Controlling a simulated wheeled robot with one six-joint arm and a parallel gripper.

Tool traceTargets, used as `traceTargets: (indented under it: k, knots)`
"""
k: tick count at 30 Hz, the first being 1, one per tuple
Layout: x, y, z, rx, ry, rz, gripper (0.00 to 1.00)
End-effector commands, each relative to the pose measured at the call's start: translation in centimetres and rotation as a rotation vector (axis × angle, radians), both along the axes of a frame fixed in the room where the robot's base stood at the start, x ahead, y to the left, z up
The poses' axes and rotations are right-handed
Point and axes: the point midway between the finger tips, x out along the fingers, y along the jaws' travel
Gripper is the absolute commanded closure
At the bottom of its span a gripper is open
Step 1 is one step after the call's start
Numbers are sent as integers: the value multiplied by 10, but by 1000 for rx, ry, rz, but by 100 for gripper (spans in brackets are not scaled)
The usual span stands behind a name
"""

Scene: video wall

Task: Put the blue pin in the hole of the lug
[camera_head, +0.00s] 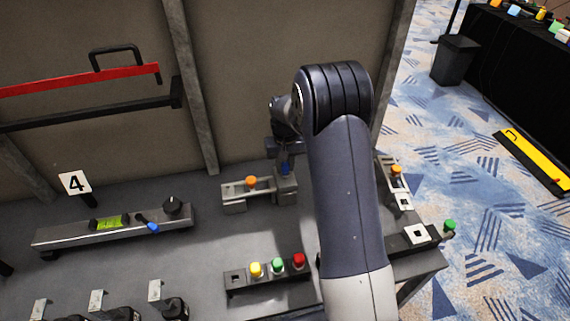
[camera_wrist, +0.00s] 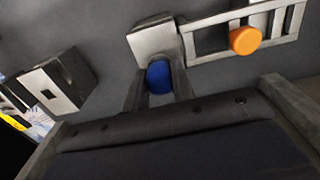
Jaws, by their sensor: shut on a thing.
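My gripper (camera_head: 284,160) is shut on the blue pin (camera_head: 285,169). In the wrist view the round blue head of the pin (camera_wrist: 159,75) sits between the two grey fingertips (camera_wrist: 159,90). The lug, a grey metal block (camera_head: 287,188), stands directly below the pin in the head view. In the wrist view the lug (camera_wrist: 153,39) lies just beyond the pin head and seems to meet it. The pin's shank and the lug's hole are hidden, so I cannot tell whether the pin is in the hole.
A metal slide with an orange knob (camera_head: 251,182) adjoins the lug on its left. A bracket with a square hole (camera_wrist: 57,88) stands left in the wrist view. A strip with yellow, green and red buttons (camera_head: 278,266) lies nearer. A level bar (camera_head: 70,232) lies left.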

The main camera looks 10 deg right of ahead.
Motion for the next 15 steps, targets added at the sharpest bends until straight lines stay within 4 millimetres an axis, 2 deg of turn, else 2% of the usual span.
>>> traceTargets:
  k: [13, 14, 15]
  knots:
    - [0, 0, -6, 0, 0, 0, 99]
    - [0, 0, -6, 0, 0, 0, 75]
    - [0, 0, -6, 0, 0, 0, 72]
